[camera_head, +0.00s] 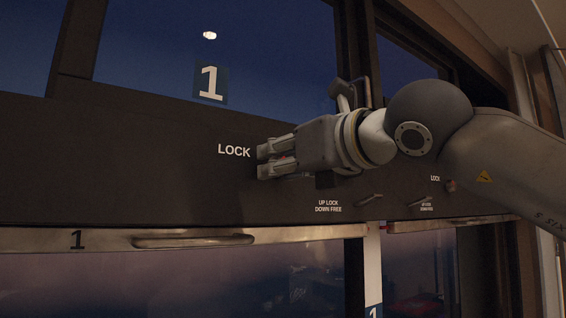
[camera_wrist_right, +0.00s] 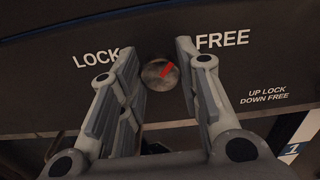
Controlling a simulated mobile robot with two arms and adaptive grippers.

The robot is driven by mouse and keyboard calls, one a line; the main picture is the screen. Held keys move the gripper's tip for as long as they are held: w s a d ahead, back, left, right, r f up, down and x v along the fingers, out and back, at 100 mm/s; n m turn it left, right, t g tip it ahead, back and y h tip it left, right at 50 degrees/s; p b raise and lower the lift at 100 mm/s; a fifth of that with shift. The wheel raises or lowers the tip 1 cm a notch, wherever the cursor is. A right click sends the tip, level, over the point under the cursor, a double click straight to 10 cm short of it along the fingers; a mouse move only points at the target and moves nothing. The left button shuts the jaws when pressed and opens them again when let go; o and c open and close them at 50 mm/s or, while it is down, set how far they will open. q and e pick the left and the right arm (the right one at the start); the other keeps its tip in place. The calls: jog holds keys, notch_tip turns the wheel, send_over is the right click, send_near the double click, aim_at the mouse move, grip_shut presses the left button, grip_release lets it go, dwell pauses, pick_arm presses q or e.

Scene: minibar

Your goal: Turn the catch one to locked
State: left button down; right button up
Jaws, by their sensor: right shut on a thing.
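Catch one is a round metal knob (camera_wrist_right: 160,75) with a red pointer, set in the dark panel (camera_head: 130,150). In the wrist view it sits between the words LOCK and FREE, and its red pointer slants up and right, toward the FREE side. My right gripper (camera_head: 263,161) reaches in from the right at the panel, beside the word LOCK. In the head view the fingers mostly hide the knob. My left gripper is not in view.
A metal rail with a handle (camera_head: 193,241) and the number 1 runs below the panel. A small lever (camera_head: 370,198) by the UP LOCK DOWN FREE label and a second catch (camera_head: 450,186) are to the right. A number 1 sign (camera_head: 210,84) is on the window above.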

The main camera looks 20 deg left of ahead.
jog(key=shift+s+a+f+n, duration=0.1)
jog(key=shift+n, duration=4.25)
jog(key=shift+f+n, duration=0.1)
jog(key=shift+n, duration=4.25)
jog(key=o, duration=1)
jog(key=shift+s, duration=0.1)
jog(key=v, duration=1.2)
